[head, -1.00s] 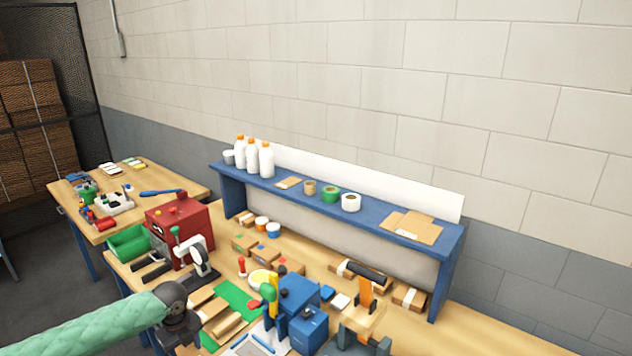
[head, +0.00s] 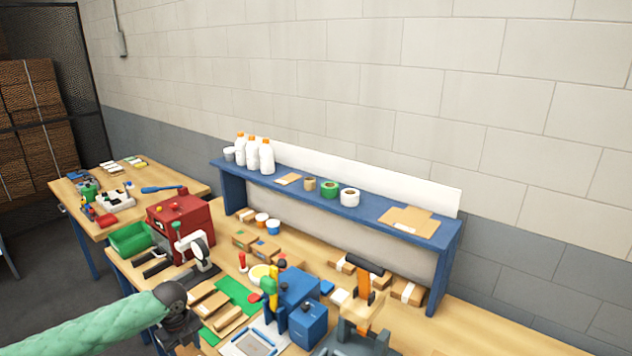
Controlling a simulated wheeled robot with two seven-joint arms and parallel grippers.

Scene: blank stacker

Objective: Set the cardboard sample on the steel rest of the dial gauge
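The dial gauge (head: 200,247) stands on the bench at left centre, with a white frame, a round dial and a dark base. Its steel rest is too small to make out. Tan cardboard pieces (head: 209,304) lie just in front of it beside a green mat (head: 238,291); I cannot tell which is the sample. My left gripper (head: 184,340) is dark, at the end of the pale green arm, left of and close to these pieces. Its fingertips are low and unclear, so I see neither their opening nor anything held. My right gripper is out of view.
A red machine (head: 180,226) and a green bin (head: 129,238) stand left of the gauge. Blue machines (head: 309,325) and an orange-handled grey device (head: 359,325) stand to the right. A blue shelf (head: 375,212) runs behind, holding bottles and tape rolls. The bench is crowded.

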